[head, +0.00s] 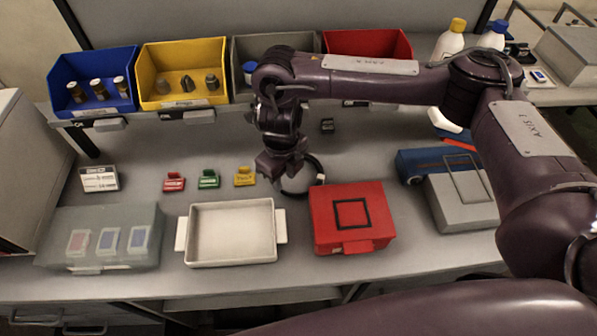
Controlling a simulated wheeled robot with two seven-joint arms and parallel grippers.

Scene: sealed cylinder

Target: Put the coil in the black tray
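The coil (322,178) shows as a thin dark ring near the middle of the bench, left of and behind the red case. My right gripper (279,176) points down at the coil's left side and hides part of it. I cannot tell whether its fingers are closed on the ring or only beside it, or whether the ring touches the bench. No clearly black tray shows; the tray in view is a white one (231,258) with side handles, empty, at the front left of the coil. My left gripper is not in view.
The red case (375,228) stands close to the coil. Red (174,182), green (208,179) and yellow (244,177) small pieces stand behind the white tray. A translucent box (135,220) is at left. Blue (118,62), yellow (215,55), grey and red (370,42) bins line the back.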

